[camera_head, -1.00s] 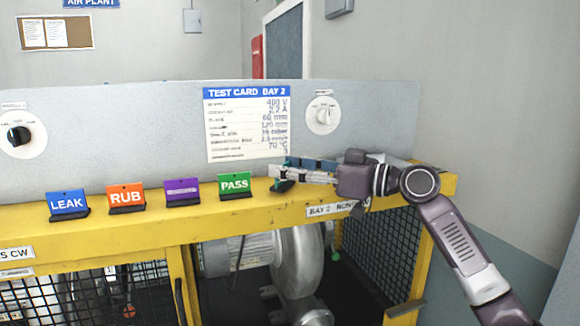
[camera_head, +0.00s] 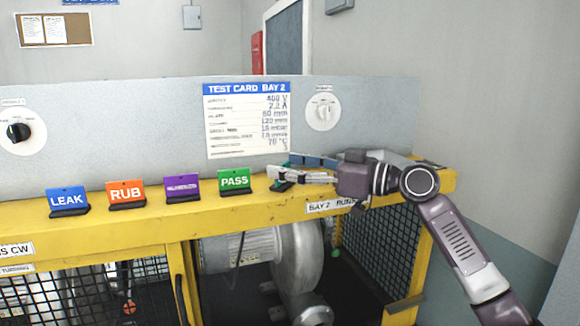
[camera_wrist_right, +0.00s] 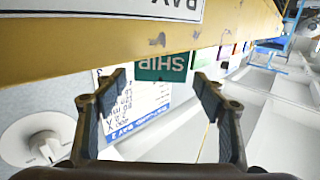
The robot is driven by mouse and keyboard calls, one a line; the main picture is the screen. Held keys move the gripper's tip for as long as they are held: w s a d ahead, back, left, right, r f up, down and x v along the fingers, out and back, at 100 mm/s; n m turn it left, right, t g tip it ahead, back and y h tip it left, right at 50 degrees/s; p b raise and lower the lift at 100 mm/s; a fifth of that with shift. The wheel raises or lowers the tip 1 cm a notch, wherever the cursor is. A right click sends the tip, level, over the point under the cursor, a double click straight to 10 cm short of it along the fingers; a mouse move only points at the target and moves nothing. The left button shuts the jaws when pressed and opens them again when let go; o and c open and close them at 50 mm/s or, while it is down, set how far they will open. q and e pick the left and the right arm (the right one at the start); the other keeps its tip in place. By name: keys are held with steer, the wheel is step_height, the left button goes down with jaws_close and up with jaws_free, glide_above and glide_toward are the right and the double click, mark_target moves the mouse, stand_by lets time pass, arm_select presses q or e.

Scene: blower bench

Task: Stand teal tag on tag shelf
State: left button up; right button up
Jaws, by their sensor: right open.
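The teal tag (camera_head: 281,184), partly hidden by my gripper in the head view, stands at the right end of the row on the yellow tag shelf (camera_head: 110,224). In the right wrist view the teal tag (camera_wrist_right: 162,68) reads SHIP upside down, against the yellow shelf edge (camera_wrist_right: 90,45). My right gripper (camera_head: 280,168) is open, with one finger on each side of the tag and a visible gap to each. My left gripper is not in view.
To the left stand the LEAK tag (camera_head: 68,200), RUB tag (camera_head: 126,193), purple tag (camera_head: 182,187) and PASS tag (camera_head: 234,181). Behind rises a grey panel with a test card (camera_head: 247,120) and a knob (camera_head: 323,109). A blower (camera_head: 300,262) sits below the shelf.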

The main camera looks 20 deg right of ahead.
steer(key=b+v, duration=0.5)
steer(key=v, duration=0.7)
steer(key=shift+b, duration=0.4)
steer(key=shift+s, duration=0.1)
